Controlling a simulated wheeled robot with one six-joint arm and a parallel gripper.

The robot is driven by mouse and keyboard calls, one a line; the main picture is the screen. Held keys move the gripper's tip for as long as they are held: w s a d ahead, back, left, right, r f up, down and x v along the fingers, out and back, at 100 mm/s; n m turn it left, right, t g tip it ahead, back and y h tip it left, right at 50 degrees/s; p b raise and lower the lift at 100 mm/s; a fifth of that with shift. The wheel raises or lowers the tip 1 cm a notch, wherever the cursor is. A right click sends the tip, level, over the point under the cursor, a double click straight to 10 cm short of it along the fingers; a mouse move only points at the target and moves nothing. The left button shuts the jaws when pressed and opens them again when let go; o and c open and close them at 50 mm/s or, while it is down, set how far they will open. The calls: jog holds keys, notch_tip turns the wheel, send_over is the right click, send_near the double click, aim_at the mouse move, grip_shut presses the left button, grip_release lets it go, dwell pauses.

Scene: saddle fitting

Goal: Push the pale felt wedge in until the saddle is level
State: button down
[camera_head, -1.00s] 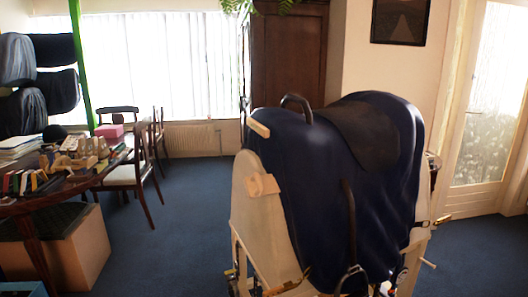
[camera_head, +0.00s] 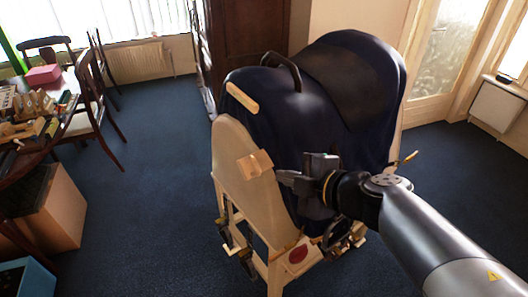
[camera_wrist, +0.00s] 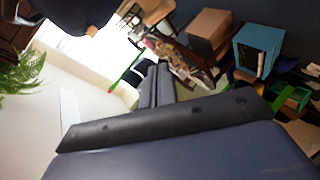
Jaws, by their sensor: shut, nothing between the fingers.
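The saddle (camera_head: 315,110), covered in dark navy, sits on a pale wooden stand (camera_head: 233,150). A pale bar-shaped piece (camera_head: 242,98) lies against the saddle's upper left edge. A pale, tan block (camera_head: 254,164) sticks out lower down at the stand's end panel. I cannot tell for certain which of the two is the felt wedge. My gripper (camera_head: 281,176) is shut and empty, its tips just right of the lower block; I cannot tell whether they touch. The wrist view shows a navy surface and a dark strip across it, with no clear fingertips.
A table with small items (camera_head: 30,125) and a chair (camera_head: 92,92) stand at the left. A wooden box (camera_head: 45,210) and a blue bin (camera_head: 28,278) are on the floor there. A dark cabinet (camera_head: 245,35) is behind the saddle. Blue carpet between table and stand is clear.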

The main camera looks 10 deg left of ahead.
aim_at(259, 170)
jog(key=b+x, duration=0.1)
jog(key=x, duration=0.3)
jog(key=d+b+x, duration=0.1)
jog(key=x, duration=0.2)
jog(key=w+f+b+x, duration=0.1)
jog(key=x, duration=0.3)
jog(key=shift+w+a+f+b, duration=0.1)
jog(key=shift+w+f+b, duration=0.1)
jog(key=shift+b, duration=0.1)
jog(key=shift+w+f, duration=0.3)
jog(key=shift+w, duration=0.35)
